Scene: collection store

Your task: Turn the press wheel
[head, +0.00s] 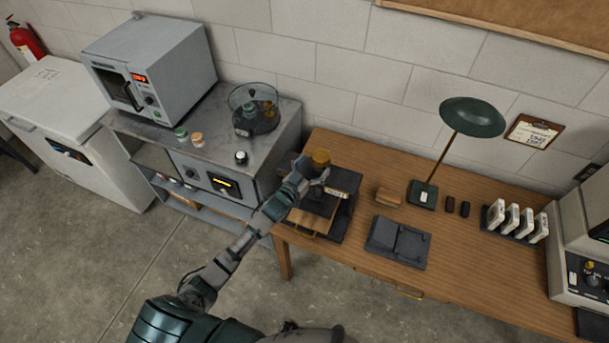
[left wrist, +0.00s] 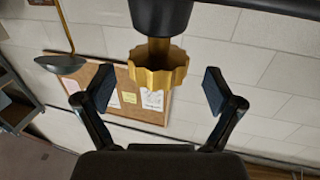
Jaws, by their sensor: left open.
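The press (head: 340,215) stands at the left end of the wooden desk, with a dark base and upright frame. Its brass-coloured scalloped wheel (head: 320,157) is at the top. In the left wrist view the wheel (left wrist: 158,72) sits on a short brass shaft under a dark round part. My left gripper (head: 312,174) is at the press, close to the wheel. In the left wrist view my left gripper (left wrist: 158,90) is open, with one finger on each side of the wheel and a visible gap at both sides. My right gripper is in neither view.
The desk (head: 480,270) also holds a green lamp (head: 472,117), a dark flat tray (head: 398,243) and a rack of white pieces (head: 515,222). Left of it, a grey counter (head: 215,140) carries an oven (head: 150,75) and a clear round container (head: 254,112).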

